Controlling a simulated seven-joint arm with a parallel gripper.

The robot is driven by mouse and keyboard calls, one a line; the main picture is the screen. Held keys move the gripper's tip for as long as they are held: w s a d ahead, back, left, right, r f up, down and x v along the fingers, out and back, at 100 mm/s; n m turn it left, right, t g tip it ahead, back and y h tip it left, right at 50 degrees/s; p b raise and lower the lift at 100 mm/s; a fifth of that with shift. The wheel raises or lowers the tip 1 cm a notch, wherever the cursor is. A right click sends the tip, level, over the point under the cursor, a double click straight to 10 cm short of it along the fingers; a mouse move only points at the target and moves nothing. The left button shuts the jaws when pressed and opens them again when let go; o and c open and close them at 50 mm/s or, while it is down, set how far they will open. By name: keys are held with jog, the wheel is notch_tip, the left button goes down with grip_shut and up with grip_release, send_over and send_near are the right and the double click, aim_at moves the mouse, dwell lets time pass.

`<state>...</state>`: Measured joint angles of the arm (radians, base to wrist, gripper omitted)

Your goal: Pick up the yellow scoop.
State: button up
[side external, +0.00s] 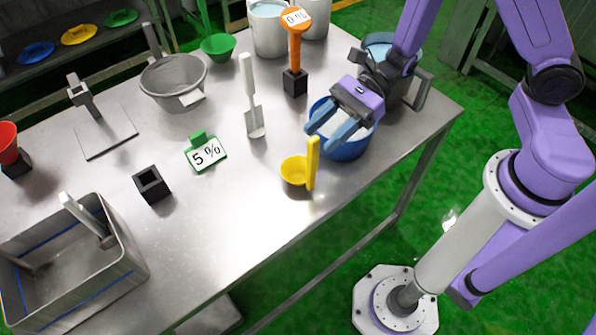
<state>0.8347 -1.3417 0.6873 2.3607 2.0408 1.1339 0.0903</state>
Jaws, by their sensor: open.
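The yellow scoop (295,170) rests on the steel table near its front edge, in the side external view. It has a round bowl at the left and a flat handle (313,162) standing up at the right. My gripper (329,136) is open, with two blue-grey fingers pointing left and down. It is above a blue tub (345,150) with pale contents, up and right of the scoop. The fingertips look close to the scoop's handle but apart from it. The fingers and the purple gripper body hide part of the tub.
A white spatula (252,112), a green "5 %" sign (206,153) and a black square holder (152,185) are left of the scoop. An orange "0 %" scoop (295,45) stands in a black holder behind. A metal bin (130,275) is at front left. The table between is clear.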

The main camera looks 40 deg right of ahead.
aim_at(308, 151)
jog(key=shift+f+x, duration=0.15)
jog(key=shift+x, duration=1.25)
jog(key=shift+f+x, duration=0.1)
jog(key=shift+x, duration=1.3)
jog(key=shift+d, duration=0.15)
grip_shut()
